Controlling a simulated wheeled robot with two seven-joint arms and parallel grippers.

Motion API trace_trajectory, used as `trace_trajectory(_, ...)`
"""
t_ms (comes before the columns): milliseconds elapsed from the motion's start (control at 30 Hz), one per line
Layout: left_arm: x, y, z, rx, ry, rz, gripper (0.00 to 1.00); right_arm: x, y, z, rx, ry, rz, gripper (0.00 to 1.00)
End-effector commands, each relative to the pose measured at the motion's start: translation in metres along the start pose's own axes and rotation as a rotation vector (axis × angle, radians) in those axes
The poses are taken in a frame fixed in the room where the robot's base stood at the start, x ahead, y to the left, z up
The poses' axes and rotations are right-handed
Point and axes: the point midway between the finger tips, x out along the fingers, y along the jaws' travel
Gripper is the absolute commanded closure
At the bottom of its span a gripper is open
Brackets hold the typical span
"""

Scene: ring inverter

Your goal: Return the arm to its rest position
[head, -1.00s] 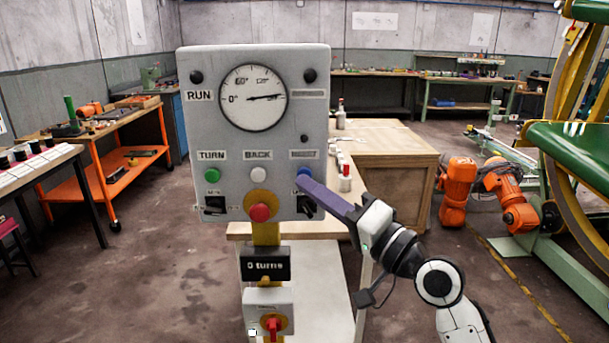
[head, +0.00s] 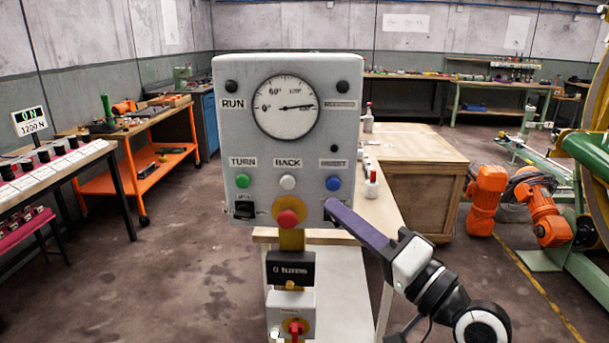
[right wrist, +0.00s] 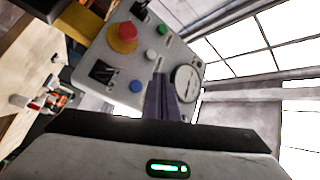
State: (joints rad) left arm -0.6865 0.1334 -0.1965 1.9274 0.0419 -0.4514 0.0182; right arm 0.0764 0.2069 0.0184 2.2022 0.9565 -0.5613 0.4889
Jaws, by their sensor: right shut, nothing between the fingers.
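My right gripper (head: 332,206) is shut and empty, with long purple fingers. In the head view its tips are at the lower right of the grey control panel (head: 220,150), just below the blue button (head: 333,183). The tips overlap the right-hand switch in the picture; I cannot tell whether they touch the panel. In the right wrist view the purple fingers (right wrist: 160,88) point toward the panel (right wrist: 150,65), between the blue button (right wrist: 136,87) and the dial (right wrist: 186,80). My left gripper is not in view.
The panel also carries a red mushroom button (head: 288,218), a green button (head: 242,181) and a white button (head: 288,182). Orange robot arms (head: 487,195) stand farther right. An orange trolley (head: 165,165) is at left.

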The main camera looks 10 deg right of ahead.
Motion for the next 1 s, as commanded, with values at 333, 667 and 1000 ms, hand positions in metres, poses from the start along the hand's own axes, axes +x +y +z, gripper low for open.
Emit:
trace_trajectory(333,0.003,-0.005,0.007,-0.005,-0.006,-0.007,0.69,-0.04,0.117,0.073,-0.161,-0.09,0.28,1.0)
trace_trajectory(667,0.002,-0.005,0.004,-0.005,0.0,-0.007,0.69,-0.187,0.257,0.221,-0.517,-0.438,0.646,1.0)
trace_trajectory(1000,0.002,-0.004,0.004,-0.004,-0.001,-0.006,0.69,-0.308,0.289,0.31,-0.744,-0.75,0.744,1.0)
